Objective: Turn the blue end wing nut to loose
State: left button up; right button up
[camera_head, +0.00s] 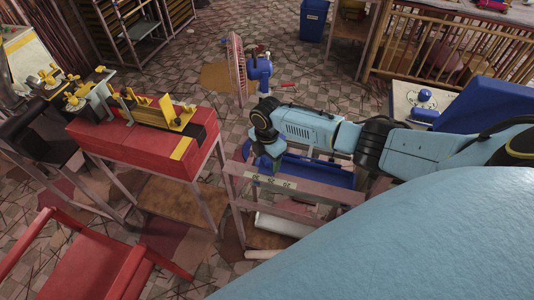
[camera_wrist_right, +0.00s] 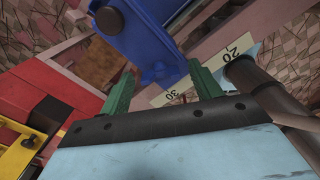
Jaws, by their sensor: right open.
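My right gripper (camera_head: 264,163) hangs pointing down at the left end of a blue extruder body (camera_head: 318,171) in the head view. In the right wrist view the right gripper (camera_wrist_right: 162,70) has its two green fingers spread apart. The blue extruder body (camera_wrist_right: 145,30) shows beyond and between the fingertips, with its flanged end near them. I see nothing held between the fingers. I cannot make out the blue end wing nut for certain; the gripper and wrist hide part of that end in the head view. My left gripper is not in view.
The extruder sits on a pinkish metal frame (camera_head: 235,185) with number labels such as 20 (camera_wrist_right: 238,47) and 30 (camera_wrist_right: 172,95). A red bench (camera_head: 130,140) with yellow-and-black machines stands to the left. A red chair (camera_head: 75,262) is at the front left. Patterned floor lies between.

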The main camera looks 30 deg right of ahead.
aim_at(267, 160)
notch_tip(267, 160, up, 13)
jog(key=shift+r, duration=0.2)
dwell(0.6)
